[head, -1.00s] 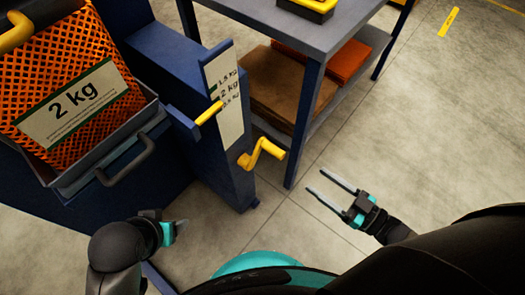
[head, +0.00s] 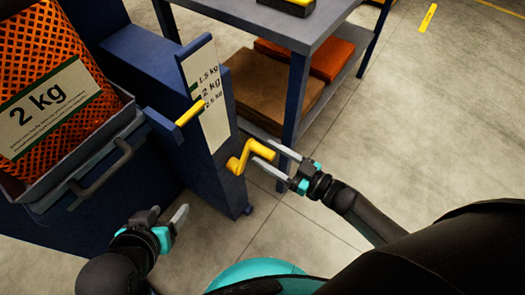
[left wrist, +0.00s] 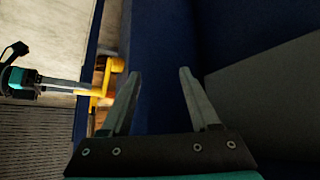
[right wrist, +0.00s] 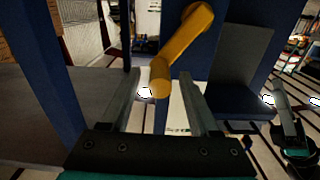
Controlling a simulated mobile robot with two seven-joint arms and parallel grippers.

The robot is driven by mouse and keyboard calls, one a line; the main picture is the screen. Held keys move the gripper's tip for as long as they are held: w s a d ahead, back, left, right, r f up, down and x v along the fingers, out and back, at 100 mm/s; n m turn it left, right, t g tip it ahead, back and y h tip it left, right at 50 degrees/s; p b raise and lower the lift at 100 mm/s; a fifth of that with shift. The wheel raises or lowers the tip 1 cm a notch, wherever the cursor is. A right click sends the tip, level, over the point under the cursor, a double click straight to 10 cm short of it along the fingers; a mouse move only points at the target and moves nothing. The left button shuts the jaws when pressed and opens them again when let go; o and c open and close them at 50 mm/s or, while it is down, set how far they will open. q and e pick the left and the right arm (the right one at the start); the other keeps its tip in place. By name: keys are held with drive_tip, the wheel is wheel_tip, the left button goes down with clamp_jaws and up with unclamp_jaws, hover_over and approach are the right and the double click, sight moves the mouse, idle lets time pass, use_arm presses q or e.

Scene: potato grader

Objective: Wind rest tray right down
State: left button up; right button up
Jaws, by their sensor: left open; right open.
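The rest tray (head: 50,197) is a grey tray with a dark handle, at the left of the head view, with an orange net bag (head: 62,68) labelled 2 kg in it. A yellow crank (head: 240,161) sticks out from the blue post. The scale plate (head: 209,105) above it reads 1.5 kg, 2 kg and a partly hidden lower mark. A yellow pointer (head: 190,113) lies across the plate near the lower marks. My right gripper (head: 268,154) is open beside the crank; the crank's grip (right wrist: 161,82) shows between its fingers in the right wrist view. My left gripper (head: 168,217) is open and empty below the tray.
A blue-grey table (head: 262,28) stands behind the post, with a brown stack (head: 268,88) and an orange stack (head: 328,62) on its lower shelf. A table leg (head: 296,95) stands close behind my right gripper.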

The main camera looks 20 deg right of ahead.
drive_tip(key=shift+x, duration=1.15)
clamp_jaws()
idle(0.8)
